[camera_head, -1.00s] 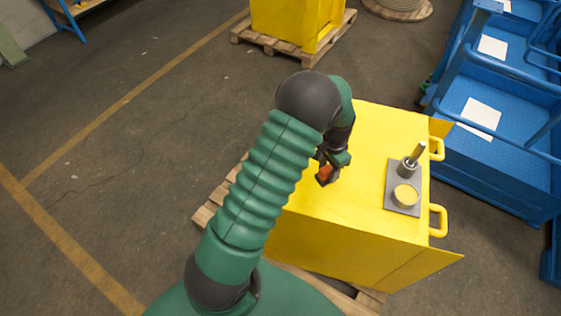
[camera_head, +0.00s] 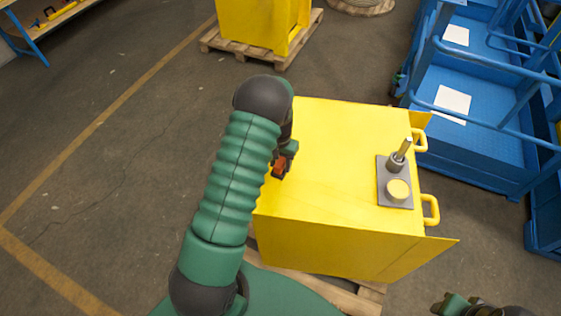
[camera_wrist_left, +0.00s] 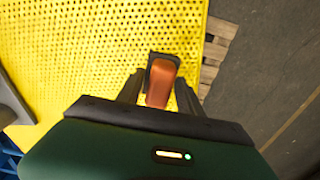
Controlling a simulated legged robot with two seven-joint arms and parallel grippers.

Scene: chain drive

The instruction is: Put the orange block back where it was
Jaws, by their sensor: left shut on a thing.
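The orange block (camera_wrist_left: 160,83) is between the fingers of my left gripper (camera_wrist_left: 158,92) in the left wrist view, which is shut on it. In the head view the left gripper (camera_head: 279,168) and the orange block (camera_head: 278,170) are small and partly covered by my own arm. They are over the left side of the yellow box's top (camera_head: 330,150). I cannot tell whether the block touches the top. Part of my right arm (camera_head: 462,304) shows at the bottom right edge; its fingers cannot be made out.
A grey plate (camera_head: 384,171) with an upright metal pin (camera_head: 401,151) and a round yellow disc (camera_head: 398,191) sits on the box's right side. The middle of the top is clear. Blue carts (camera_head: 470,140) stand to the right. A wooden pallet (camera_head: 350,299) lies under the box.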

